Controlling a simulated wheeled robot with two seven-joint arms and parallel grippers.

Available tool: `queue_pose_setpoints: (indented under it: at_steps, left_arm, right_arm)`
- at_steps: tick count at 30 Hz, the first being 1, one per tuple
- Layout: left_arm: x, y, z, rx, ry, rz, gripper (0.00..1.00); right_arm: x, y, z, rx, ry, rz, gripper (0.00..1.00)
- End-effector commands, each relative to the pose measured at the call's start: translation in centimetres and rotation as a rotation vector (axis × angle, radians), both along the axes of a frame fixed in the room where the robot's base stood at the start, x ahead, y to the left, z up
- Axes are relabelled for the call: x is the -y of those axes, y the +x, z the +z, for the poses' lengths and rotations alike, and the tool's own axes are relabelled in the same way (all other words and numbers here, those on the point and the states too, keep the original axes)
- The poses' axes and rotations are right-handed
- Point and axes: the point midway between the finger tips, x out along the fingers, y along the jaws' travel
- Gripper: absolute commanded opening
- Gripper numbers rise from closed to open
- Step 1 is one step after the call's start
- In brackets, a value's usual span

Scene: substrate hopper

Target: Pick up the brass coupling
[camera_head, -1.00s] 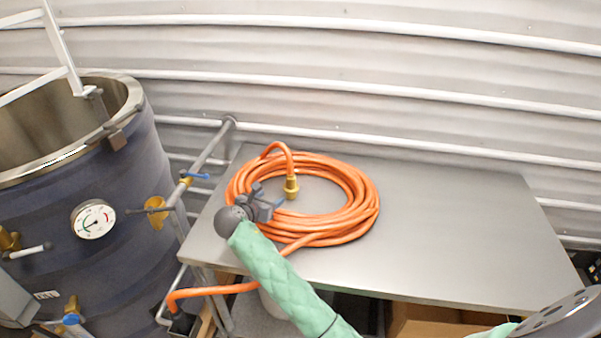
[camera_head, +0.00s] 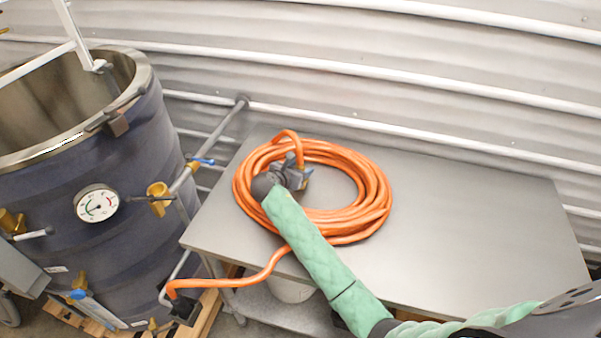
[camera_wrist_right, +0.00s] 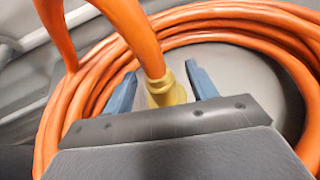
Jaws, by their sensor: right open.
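The brass coupling (camera_wrist_right: 166,90) is on the end of the orange hose (camera_wrist_right: 140,35), which arches down to it in the right wrist view. My right gripper (camera_wrist_right: 162,85) is open, with one blue-grey finger on each side of the coupling and a gap visible on both sides. In the head view my right gripper (camera_head: 296,172) is over the left part of the hose coil (camera_head: 375,205), and it hides the coupling there. The coupling's lower end is hidden behind the gripper body in the wrist view. My left gripper is not in view.
The coil lies on a grey metal table (camera_head: 470,230) whose right side is clear. A dark blue vessel (camera_head: 90,220) with a dial gauge (camera_head: 97,203) and brass valves stands at the left. A pipe (camera_head: 215,142) runs between vessel and wall. The hose drops over the table's front edge.

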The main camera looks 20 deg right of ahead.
Motion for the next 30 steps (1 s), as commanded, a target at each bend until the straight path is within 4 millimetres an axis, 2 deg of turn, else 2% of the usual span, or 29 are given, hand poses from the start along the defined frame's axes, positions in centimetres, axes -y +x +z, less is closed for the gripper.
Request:
queue_pose_setpoints:
  at_steps: [1,6,16,17,24,30]
  left_arm:
    - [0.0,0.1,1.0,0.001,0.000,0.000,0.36]
    - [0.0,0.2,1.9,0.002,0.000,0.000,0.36]
    - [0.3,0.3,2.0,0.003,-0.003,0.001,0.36]
    - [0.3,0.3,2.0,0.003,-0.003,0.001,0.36]
    - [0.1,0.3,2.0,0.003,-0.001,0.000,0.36]
    - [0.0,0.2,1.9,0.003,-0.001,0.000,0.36]
  right_arm:
    - [0.3,0.3,0.2,-0.002,-0.001,0.000,0.57]
    - [1.6,1.4,-0.8,-0.001,-0.001,0.001,0.57]
    - [2.0,1.8,-1.3,0.001,0.001,0.000,0.57]
    - [2.0,1.8,-1.3,0.001,0.001,0.000,0.55]
    - [2.0,1.8,-1.2,0.001,0.001,0.000,0.08]
    - [2.0,1.8,-1.2,0.001,0.000,0.000,0.06]
